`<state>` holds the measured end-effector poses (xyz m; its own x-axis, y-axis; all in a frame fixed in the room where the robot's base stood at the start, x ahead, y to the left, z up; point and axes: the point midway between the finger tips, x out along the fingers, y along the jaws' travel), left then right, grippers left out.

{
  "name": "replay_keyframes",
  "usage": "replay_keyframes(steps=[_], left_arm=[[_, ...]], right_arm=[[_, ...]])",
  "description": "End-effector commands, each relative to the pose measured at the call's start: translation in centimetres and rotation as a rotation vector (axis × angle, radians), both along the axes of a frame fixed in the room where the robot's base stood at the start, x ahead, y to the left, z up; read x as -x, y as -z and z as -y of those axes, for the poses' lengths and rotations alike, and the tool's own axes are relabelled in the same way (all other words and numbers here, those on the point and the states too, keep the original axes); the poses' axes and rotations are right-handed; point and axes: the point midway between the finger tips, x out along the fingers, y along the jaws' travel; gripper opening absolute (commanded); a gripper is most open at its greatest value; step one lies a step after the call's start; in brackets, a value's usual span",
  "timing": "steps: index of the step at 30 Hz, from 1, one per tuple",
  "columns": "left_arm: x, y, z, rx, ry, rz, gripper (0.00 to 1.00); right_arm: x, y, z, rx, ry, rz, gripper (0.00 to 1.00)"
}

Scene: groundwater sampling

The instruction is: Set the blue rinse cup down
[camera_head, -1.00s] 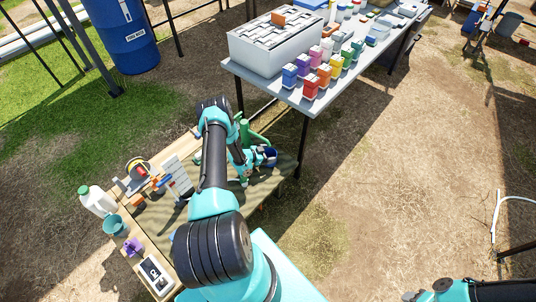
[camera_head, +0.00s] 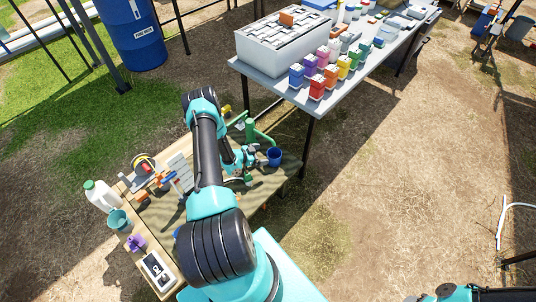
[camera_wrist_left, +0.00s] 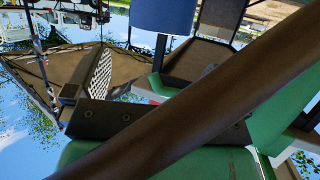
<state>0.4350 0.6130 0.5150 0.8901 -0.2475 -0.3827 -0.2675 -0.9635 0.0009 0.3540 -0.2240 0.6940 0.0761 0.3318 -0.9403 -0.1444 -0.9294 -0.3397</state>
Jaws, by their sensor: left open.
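The blue rinse cup (camera_head: 274,156) stands upright at the far right end of the wooden bench (camera_head: 262,190), close to its edge. My left gripper (camera_head: 259,161) is just left of the cup, low over the bench, with its jaws open. A small gap seems to separate them, but contact is hard to judge. In the left wrist view a blue surface that looks like the cup (camera_wrist_left: 163,14) shows at the top. A dark bar crosses that view and hides much of it. My right gripper is out of view; only part of my right arm shows at the bottom right.
A green pipe fitting (camera_head: 252,131) stands right behind the left gripper. A teal cup (camera_head: 119,220), a white jug (camera_head: 101,195) and a purple item (camera_head: 137,243) sit at the bench's left. A grey table (camera_head: 309,104) with coloured bottles stands behind.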

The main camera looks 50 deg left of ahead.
Motion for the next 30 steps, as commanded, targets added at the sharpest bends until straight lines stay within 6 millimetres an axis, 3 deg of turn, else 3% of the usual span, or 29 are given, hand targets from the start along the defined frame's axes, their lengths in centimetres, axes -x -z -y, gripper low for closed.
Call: replay_keyframes(steps=[3,9,30], left_arm=[[1.9,-0.8,-0.6,-0.001,-0.002,-0.001,1.00],[3.6,-1.5,-1.0,0.000,0.000,0.000,1.00],[3.4,-2.0,-0.9,-0.014,0.002,-0.026,1.00]], right_arm=[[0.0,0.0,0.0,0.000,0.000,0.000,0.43],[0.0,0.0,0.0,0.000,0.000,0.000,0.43],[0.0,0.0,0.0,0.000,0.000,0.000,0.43]])
